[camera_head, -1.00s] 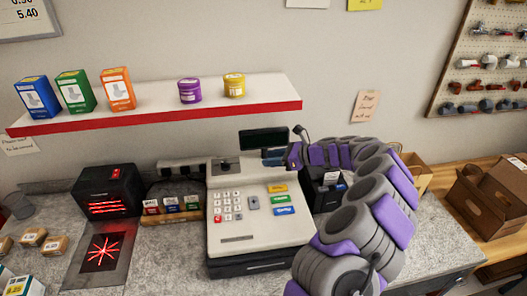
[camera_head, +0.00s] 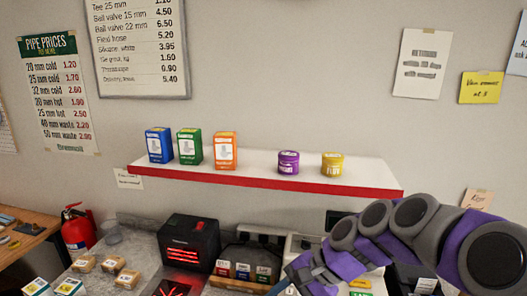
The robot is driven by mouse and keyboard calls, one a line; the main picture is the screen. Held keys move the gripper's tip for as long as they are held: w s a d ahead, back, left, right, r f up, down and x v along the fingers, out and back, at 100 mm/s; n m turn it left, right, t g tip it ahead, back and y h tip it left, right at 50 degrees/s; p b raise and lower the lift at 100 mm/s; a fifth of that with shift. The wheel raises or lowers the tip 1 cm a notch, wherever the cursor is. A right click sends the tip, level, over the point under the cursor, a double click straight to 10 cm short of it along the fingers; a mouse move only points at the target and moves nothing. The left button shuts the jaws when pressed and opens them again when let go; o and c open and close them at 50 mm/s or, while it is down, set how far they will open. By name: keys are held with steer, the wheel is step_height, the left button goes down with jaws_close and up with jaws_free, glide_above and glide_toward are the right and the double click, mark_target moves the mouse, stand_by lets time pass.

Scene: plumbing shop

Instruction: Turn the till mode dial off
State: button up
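The cream till (camera_head: 297,242) is at the bottom of the picture, right of centre. Only parts of its top and a few coloured keys show; the rest is covered by my purple and grey arm or cut off by the lower edge. Its dark display (camera_head: 334,220) stands behind, partly covered by the arm. I cannot make out the mode dial in this view. My gripper (camera_head: 283,286) is at the end of the arm, low over the till's left side near the lower edge. Its fingers are too small and cut off to tell whether they are open.
A shelf with a red edge (camera_head: 262,181) holds boxes and two tubs above the counter. A black scanner (camera_head: 187,243) with red lights and a rack of small packs (camera_head: 243,262) stand left of the till. A fire extinguisher (camera_head: 77,228) is further left.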

steer(key=s+d+f+n+h, duration=0.2)
steer(key=s+d+f, duration=0.1)
steer(key=s, duration=0.5)
steer(key=s+d+f+n+g+h+b, duration=0.1)
steer(key=s+d+f+n+h, duration=0.2)
steer(key=s, duration=0.5)
steer(key=s+d+f+n+h+b, duration=0.1)
steer(key=s+d+f+n+h, duration=0.2)
steer(key=s, duration=0.5)
steer(key=shift+s+d+g, duration=0.15)
steer(key=shift+d+g, duration=0.15)
steer(key=shift+d, duration=0.3)
